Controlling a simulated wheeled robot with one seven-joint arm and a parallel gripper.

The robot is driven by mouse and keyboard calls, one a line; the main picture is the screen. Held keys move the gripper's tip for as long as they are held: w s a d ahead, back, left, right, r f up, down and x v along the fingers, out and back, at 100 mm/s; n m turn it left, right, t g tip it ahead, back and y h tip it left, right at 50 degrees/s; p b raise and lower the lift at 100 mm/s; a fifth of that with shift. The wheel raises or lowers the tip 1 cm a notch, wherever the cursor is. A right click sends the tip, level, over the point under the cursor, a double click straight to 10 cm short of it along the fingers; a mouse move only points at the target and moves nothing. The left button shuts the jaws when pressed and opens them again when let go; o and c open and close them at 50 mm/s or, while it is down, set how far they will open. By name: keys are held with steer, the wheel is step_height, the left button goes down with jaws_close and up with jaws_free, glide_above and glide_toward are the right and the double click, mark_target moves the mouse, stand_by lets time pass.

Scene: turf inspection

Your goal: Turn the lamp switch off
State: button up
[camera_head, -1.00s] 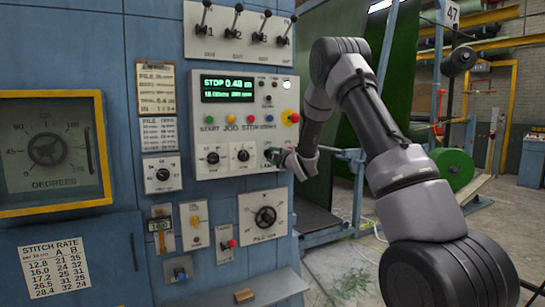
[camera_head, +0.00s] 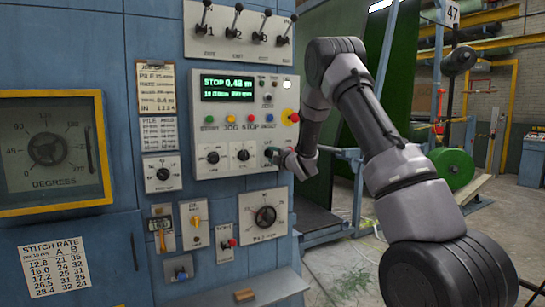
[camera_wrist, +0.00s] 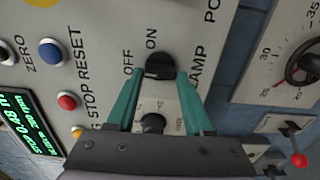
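The lamp switch (camera_wrist: 159,66) is a round black knob on the pale control panel. The wrist view shows it between my fingertips, with "ON", "OFF" and "LAMP" printed around it. Its setting is too small to tell. My gripper (camera_wrist: 160,74) has two teal fingers, one on each side of the knob, with what looks like a narrow gap to it.
A similar dark knob (camera_head: 243,155) is just left on the panel (camera_head: 226,172). A red emergency button (camera_head: 294,117) and several coloured push buttons are above. A dial plate (camera_head: 250,226) is below. Open floor (camera_head: 345,265) lies to the right.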

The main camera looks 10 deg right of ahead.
steer(key=o, duration=0.3)
steer(key=shift+s, duration=0.1)
steer(key=v, duration=1)
steer(key=shift+s, duration=0.3)
steer(key=shift+d, duration=0.1)
steer(key=s+d+r+m+g+h, duration=0.2)
steer(key=s+d+r+m+h, duration=0.15)
steer(key=s+r+m, duration=0.35)
steer(key=s+d+r+m+g+h, duration=0.2)
steer(key=s+d+r+m, duration=0.2)
steer(key=s+m, duration=0.4)
steer(key=s+a+m+g, duration=0.1)
steer(key=s+m+g, duration=0.1)
steer(key=s, duration=0.7)
steer(key=s+a+m+g+y, duration=0.1)
steer(key=s+a+m+g, duration=0.1)
steer(key=s+m, duration=0.3)
steer(key=s+a+m+g+y, duration=0.1)
steer(key=s+m, duration=0.3)
steer(key=s, duration=0.9)
steer(key=shift+a+f+g, duration=0.35)
steer(key=shift+a+g, duration=0.1)
steer(key=shift+g, duration=0.15)
